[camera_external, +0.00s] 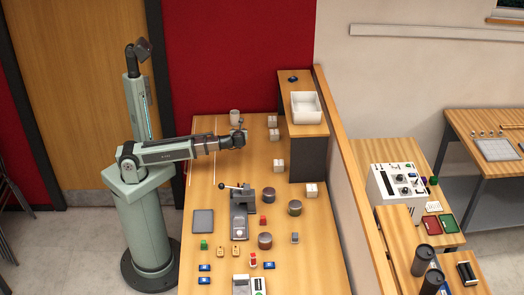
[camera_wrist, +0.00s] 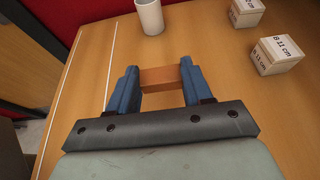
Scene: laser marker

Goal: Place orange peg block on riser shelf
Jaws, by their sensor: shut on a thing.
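The orange peg block (camera_wrist: 160,78) is a plain orange-brown block between the two blue fingers of my gripper (camera_wrist: 159,70) in the wrist view. The fingers are shut on its two ends. In the external view my gripper (camera_external: 240,133) is over the back left part of the table, near a white cup, and the block cannot be made out there. The riser shelf (camera_external: 295,128) is a raised wooden top with dark sides at the back right, to the right of my gripper. A white open bin and a small dark blue item are on it.
The white cup (camera_wrist: 150,16) is just beyond my gripper. Several white labelled cubes (camera_wrist: 276,55) stand along the shelf's left side. A lever press (camera_external: 240,212), round tins (camera_external: 295,208) and small coloured blocks fill the table's front. A wooden-topped partition (camera_external: 345,150) runs along the right.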

